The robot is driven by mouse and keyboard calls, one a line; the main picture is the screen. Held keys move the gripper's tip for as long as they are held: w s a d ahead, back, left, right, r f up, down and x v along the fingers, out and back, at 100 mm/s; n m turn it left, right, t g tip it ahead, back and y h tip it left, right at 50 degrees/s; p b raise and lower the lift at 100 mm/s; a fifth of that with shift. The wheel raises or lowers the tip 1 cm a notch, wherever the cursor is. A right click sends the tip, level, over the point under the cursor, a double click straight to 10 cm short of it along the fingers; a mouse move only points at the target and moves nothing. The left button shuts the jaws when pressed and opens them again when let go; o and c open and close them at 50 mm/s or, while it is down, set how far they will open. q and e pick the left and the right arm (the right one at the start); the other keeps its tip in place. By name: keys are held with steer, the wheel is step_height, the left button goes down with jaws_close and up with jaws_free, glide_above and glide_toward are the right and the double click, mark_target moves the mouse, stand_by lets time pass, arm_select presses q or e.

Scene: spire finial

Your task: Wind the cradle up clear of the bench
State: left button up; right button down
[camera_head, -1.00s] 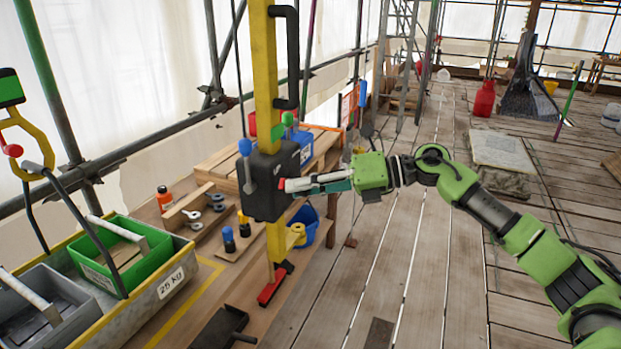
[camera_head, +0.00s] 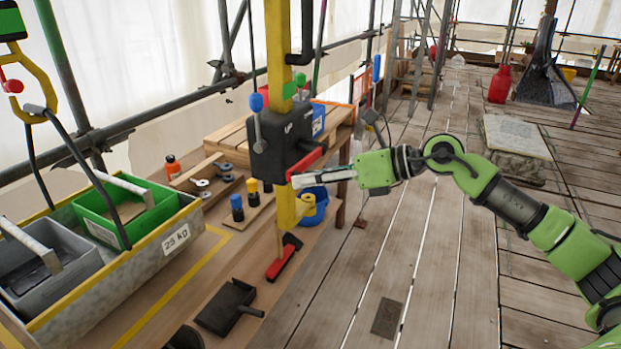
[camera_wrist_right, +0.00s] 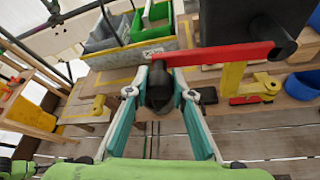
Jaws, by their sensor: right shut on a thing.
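The cradle (camera_head: 176,238), a long grey tray with a yellow rim and a 25 kg label, carries a green tub and a grey tub at the left. Black slings run from it to a yellow hook (camera_head: 38,78). I cannot tell whether its underside touches the bench (camera_head: 225,262). The black winch box (camera_head: 277,148) is on a yellow post, with a red crank arm (camera_head: 306,162). My right gripper (camera_head: 298,180) is shut on the crank's black knob (camera_wrist_right: 158,88), which sits between the fingers in the wrist view. My left gripper is out of view.
A black dustpan (camera_head: 228,307), a red-headed brush (camera_head: 284,258) and a blue bucket (camera_head: 318,200) are near the post.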

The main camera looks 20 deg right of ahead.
steer(key=shift+d+f, duration=0.1)
steer(key=shift+f, duration=0.1)
steer(key=c, duration=1.7)
jaws_free()
steer(key=shift+w+d, duration=0.1)
steer(key=shift+r, duration=0.1)
steer(key=shift+d+r, duration=0.1)
steer(key=shift+v, duration=5.85)
